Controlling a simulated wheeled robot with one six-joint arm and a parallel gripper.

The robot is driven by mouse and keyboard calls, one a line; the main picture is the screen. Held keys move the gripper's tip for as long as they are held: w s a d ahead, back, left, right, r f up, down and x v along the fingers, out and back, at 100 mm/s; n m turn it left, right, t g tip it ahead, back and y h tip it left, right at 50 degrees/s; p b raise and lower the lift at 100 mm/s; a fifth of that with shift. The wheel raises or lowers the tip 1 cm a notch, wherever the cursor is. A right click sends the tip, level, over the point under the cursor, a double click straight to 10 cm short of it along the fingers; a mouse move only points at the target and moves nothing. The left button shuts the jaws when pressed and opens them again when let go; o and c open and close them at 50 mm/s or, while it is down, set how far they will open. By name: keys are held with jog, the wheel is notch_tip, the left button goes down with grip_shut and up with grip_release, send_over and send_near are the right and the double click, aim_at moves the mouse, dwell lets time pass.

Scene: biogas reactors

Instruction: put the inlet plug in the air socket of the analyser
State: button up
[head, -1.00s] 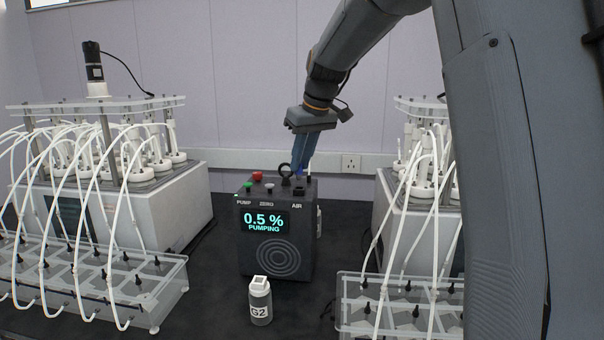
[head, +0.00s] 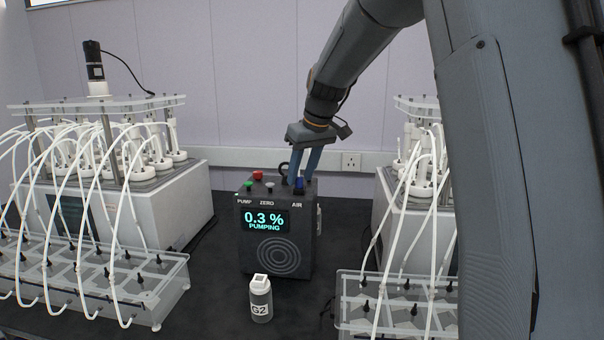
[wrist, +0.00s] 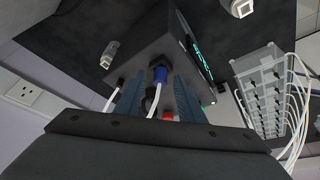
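The analyser (head: 277,238) is a dark box; its screen reads 0.3 % PUMPING. The blue inlet plug (head: 299,187) stands upright at the air socket, above the AIR label, at the right of the analyser's top. The plug also shows in the wrist view (wrist: 159,74), with a white tube running from it towards my gripper. It appears seated in the dark socket collar; exact depth cannot be told. My gripper (head: 304,176) is over it, its two blue-grey fingers apart, one on each side. In the wrist view (wrist: 156,92) gaps show between the fingers and the plug.
A red button (head: 257,175), a green button (head: 249,184) and a dark ring (head: 284,168) are on the analyser's top. The G2 bottle (head: 261,300) stands in front. Reactor units with white tubes flank the analyser, left (head: 110,222) and right (head: 392,215). A wall socket (head: 351,161) is behind.

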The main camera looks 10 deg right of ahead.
jog(key=b+v, duration=0.2)
jog(key=v, duration=1)
